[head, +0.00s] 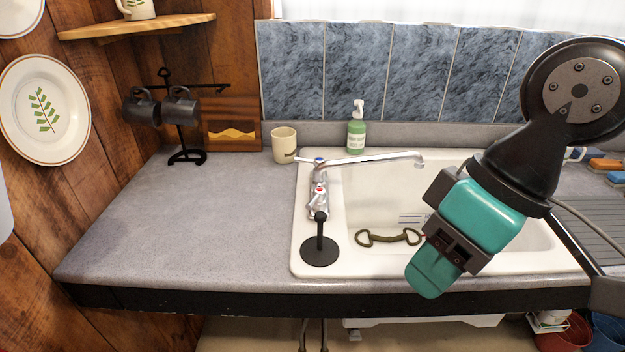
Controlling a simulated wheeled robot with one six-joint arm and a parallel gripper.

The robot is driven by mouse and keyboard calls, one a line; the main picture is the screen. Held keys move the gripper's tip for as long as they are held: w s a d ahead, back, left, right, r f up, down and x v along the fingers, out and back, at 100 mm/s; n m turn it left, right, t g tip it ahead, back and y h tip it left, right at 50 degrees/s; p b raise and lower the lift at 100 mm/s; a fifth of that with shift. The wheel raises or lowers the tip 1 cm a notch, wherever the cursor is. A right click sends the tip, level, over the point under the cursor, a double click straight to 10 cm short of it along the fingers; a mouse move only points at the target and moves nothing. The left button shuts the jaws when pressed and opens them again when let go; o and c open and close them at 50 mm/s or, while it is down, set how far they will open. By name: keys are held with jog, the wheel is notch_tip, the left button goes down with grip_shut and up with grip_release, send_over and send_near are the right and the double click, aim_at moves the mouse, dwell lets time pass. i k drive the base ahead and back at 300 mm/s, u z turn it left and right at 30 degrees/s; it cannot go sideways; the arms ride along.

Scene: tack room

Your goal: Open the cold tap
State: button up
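A chrome tap stands on the left rim of the white sink (297,235), with its spout (375,158) reaching right over the basin. The cold handle (318,160) with a blue mark is at the back of the tap. The hot handle (320,189) with a red mark is nearer the front. My teal and black gripper (432,274) is over the sink's front right part, pointing down and left, well apart from both handles. Its finger gap does not show clearly, and I see nothing held in it. It hides part of the basin.
A black stand with a round base (321,251) is on the rim in front of the hot handle. A metal bit (389,237) lies in the sink. A cream mug (284,145) and green soap bottle (356,135) stand behind. The left counter (190,220) is clear.

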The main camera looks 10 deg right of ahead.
aim_at(318, 160)
jog(key=z, duration=0.2)
jog(key=k, duration=0.3)
jog(key=u, duration=0.65)
jog(key=i, duration=1.25)
jog(key=z, duration=0.3)
